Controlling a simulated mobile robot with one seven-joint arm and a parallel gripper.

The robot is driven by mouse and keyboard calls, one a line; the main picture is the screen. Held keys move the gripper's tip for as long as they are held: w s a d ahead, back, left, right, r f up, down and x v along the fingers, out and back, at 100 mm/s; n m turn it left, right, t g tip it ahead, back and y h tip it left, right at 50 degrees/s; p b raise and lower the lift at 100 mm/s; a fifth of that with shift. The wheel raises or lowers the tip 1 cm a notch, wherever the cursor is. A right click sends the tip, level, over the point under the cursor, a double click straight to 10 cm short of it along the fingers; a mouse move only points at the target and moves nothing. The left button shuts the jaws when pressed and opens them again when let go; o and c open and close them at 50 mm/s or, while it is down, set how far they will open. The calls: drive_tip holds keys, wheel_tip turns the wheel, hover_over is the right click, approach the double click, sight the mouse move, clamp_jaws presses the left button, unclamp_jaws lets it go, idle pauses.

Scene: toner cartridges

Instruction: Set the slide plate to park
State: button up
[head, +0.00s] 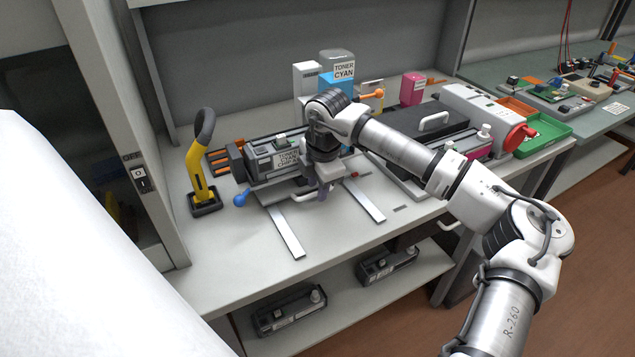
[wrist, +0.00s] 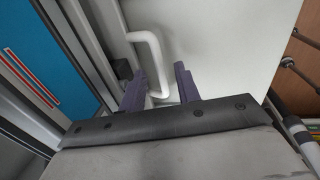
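A gap shows beside the right finger; I cannot tell whether the left finger touches the handle. In the head view my gripper (head: 322,190) is low in front of the grey unit labelled toner cyan (head: 262,162), above two pale rails (head: 285,232).
A yellow-and-black lever (head: 199,172) and a blue knob (head: 241,198) stand left of the unit. A dark flat-topped unit with a handle (head: 433,122) and a white-and-red device (head: 480,112) stand to the right. The bench front (head: 330,245) is clear.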

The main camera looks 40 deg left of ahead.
drive_tip(key=shift+f, duration=0.3)
clamp_jaws()
